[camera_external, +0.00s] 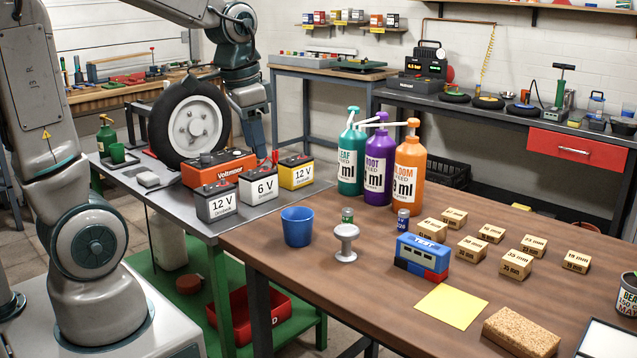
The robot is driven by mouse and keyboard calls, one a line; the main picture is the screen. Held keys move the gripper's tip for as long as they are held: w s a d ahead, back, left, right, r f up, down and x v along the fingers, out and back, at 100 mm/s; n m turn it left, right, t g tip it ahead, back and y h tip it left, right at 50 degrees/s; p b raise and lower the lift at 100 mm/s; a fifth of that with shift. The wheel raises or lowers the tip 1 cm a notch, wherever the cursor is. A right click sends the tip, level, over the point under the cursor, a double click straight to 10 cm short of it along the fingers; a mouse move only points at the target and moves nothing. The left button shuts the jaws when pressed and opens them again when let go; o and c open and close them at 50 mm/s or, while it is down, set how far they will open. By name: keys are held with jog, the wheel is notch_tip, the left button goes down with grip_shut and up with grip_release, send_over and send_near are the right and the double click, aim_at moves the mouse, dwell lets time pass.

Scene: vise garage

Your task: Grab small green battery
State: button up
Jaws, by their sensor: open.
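A small green battery (347,215) stands upright on the brown wooden table (345,285), in front of the teal pump bottle. A small blue battery (403,219) stands to its right, in front of the orange bottle. My gripper (268,158) points down over the grey metal table, left of the pump bottles and behind the yellow 12 V battery. It is well to the left of the green battery and apart from it. The jaws are open; the fingertips are partly hidden and I see nothing held.
Large batteries (259,187) and a wheel (190,125) stand on the grey table. Labelled wooden blocks (515,265) lie at right.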

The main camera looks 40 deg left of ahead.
jog(key=w+d+f+m+g, duration=0.15)
jog(key=w+m, duration=0.35)
jog(key=w, duration=0.7)
jog(key=m+b, duration=0.2)
jog(key=m, duration=0.4)
send_over(348, 209)
notch_tip(348, 209, down, 8)
jog(key=shift+g, duration=0.25)
jog(key=f, duration=0.6)
jog(key=shift+s+f, duration=0.25)
jog(key=shift+f, duration=0.15)
jog(key=shift+w+f+p, duration=0.15)
jog(key=shift+f+p, duration=0.2)
jog(key=shift+f, duration=1.2)
jog(key=shift+w+f+p, duration=0.15)
jog(key=shift+f+p, duration=0.15)
jog(key=shift+f, duration=1.25)
grip_shut()
